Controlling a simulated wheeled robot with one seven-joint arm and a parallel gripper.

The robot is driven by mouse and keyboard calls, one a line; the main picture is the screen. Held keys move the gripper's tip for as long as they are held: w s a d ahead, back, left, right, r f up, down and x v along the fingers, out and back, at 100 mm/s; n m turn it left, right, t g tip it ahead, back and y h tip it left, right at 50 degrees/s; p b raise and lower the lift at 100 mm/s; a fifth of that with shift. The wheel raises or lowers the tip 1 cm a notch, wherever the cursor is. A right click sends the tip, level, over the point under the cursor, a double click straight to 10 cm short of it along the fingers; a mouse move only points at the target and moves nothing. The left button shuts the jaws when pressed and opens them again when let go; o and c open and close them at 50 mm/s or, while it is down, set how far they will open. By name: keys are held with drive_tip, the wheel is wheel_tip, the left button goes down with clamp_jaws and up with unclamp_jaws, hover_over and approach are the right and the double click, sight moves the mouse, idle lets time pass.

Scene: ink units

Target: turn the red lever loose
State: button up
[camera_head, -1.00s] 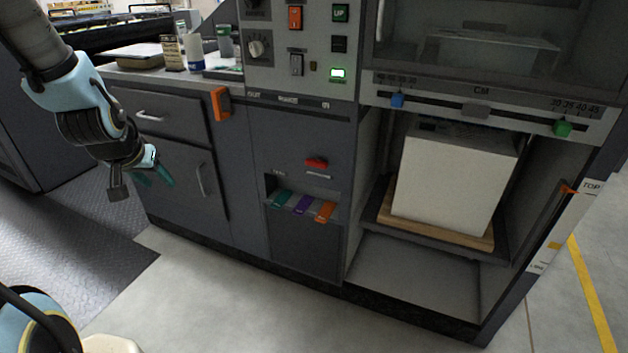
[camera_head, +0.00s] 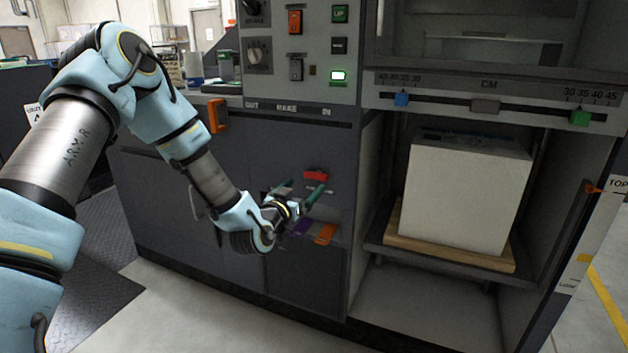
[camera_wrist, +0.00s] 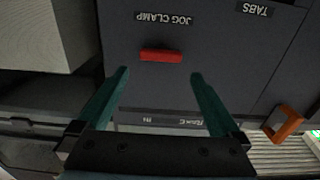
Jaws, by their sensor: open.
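The red lever (camera_head: 316,174) is a short bar on the dark cabinet front, just above the recess with coloured tabs. In the wrist view the red lever (camera_wrist: 161,56) lies crosswise, just beyond and between the two green fingertips, under the upside-down label "JOG CLAMP". My gripper (camera_head: 302,187) is open and empty, with its fingers pointing toward the panel just below the lever. In the wrist view my gripper (camera_wrist: 158,75) spans wider than the lever, one finger on each side. I cannot tell the exact distance from fingertips to panel.
Below the lever are a purple tab (camera_head: 301,228) and an orange tab (camera_head: 325,234). An orange handle (camera_head: 217,116) sticks out at upper left. A paper stack (camera_head: 465,195) stands on a wooden board in the open bay to the right.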

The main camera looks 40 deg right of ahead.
sight(315, 176)
drive_tip(key=x, duration=0.7)
drive_tip(key=shift+w+d+f, duration=0.1)
drive_tip(key=shift+w+d, duration=0.05)
drive_tip(key=shift+d, duration=0.1)
drive_tip(key=c, duration=1.1)
